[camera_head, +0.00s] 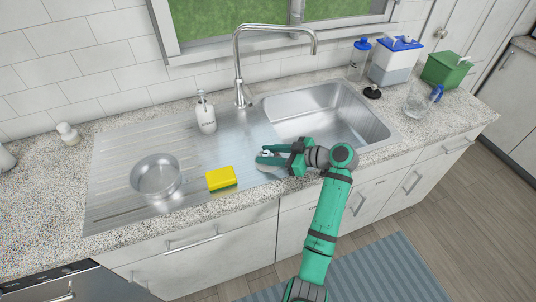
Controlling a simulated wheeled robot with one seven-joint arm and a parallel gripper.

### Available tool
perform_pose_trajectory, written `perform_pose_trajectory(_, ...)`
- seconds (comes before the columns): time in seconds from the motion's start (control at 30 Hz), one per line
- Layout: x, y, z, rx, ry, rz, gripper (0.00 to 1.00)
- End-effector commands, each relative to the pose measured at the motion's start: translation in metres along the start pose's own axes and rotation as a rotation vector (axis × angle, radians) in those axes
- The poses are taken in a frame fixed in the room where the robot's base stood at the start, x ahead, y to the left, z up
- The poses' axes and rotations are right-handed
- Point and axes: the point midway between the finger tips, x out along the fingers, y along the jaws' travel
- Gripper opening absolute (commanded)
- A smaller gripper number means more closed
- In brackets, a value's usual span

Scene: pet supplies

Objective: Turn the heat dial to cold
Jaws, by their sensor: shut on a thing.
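My gripper (265,155) is low over the front of the sink unit, between the yellow sponge and the basin. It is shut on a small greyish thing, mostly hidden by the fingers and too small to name. I cannot make out a heat dial. The tall chrome tap (238,65) stands behind the basin, well apart from my gripper.
A steel pot (157,178) and the yellow sponge (221,179) lie on the drainer, with a soap dispenser (205,114) behind. The basin (325,115) looks empty. A glass jug (419,100), a green box (445,70) and a white-and-blue container (394,62) stand at right.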

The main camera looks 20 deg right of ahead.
Motion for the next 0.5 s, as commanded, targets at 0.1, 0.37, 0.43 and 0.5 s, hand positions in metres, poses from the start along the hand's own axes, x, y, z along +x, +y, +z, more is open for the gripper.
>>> perform_pose_trajectory(0.1, 0.0003, -0.0001, 0.001, -0.003, -0.001, -0.012, 0.12)
perform_pose_trajectory(0.37, 0.0005, -0.0003, 0.0013, -0.004, -0.002, -0.015, 0.12)
perform_pose_trajectory(0.43, 0.0006, -0.0003, 0.0013, -0.004, -0.002, -0.015, 0.12)
perform_pose_trajectory(0.5, 0.0007, -0.0003, 0.0014, -0.004, -0.002, -0.015, 0.4)
